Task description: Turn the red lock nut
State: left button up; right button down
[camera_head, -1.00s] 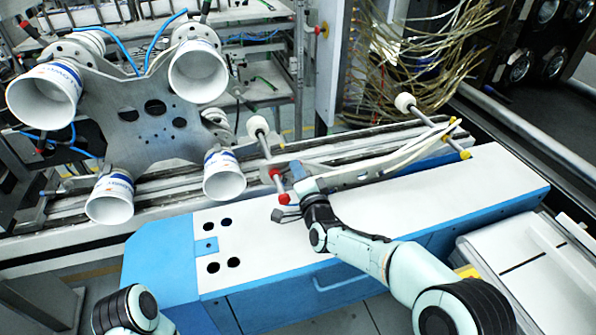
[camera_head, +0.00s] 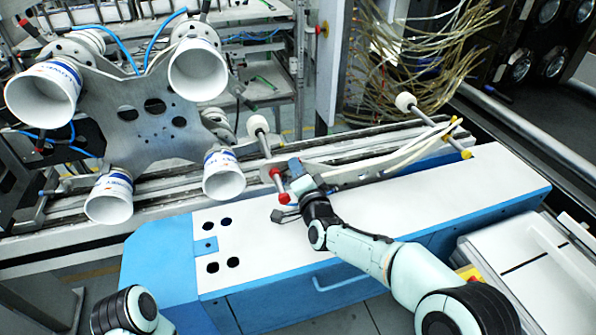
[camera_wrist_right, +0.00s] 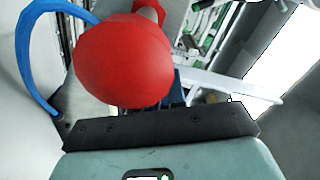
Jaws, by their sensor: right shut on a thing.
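The red lock nut (camera_head: 275,171) sits on a slanted rod at the front of the metal rail, above a red ball knob (camera_head: 284,198) at the rod's lower end. My right gripper (camera_head: 288,168) is at the nut from the right and is shut on it. In the right wrist view the red ball knob (camera_wrist_right: 125,60) fills the upper middle and hides most of the fingers. A bit of red, the nut (camera_wrist_right: 147,5), shows behind it at the top edge. My left gripper is outside the view; only part of my left arm shows at the bottom left.
A white roller (camera_head: 257,124) tops the same rod. A similar rod with a yellow ball knob (camera_head: 465,155) stands to the right. A metal plate (camera_head: 155,120) with white cups is at the left. The white-topped blue cabinet (camera_head: 400,200) lies below my right arm.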

jog(key=shift+s+a+r+n+p, duration=0.25)
jog(key=shift+a+r+n, duration=0.45)
jog(key=shift+n, duration=1.45)
jog(key=shift+s+a+r+n+p, duration=0.35)
jog(key=shift+a+n, duration=0.6)
jog(key=shift+n, duration=1.15)
jog(key=shift+s+a+r+n+p, duration=0.2)
jog(key=shift+a+r+n, duration=0.5)
jog(key=shift+n, duration=1.45)
jog(key=shift+a+f, duration=0.1)
jog(key=shift+a, duration=0.05)
jog(key=c, duration=1.2)
grip_release()
jog(key=shift+s, duration=0.1)
jog(key=b+v, duration=0.1)
jog(key=v, duration=1.2)
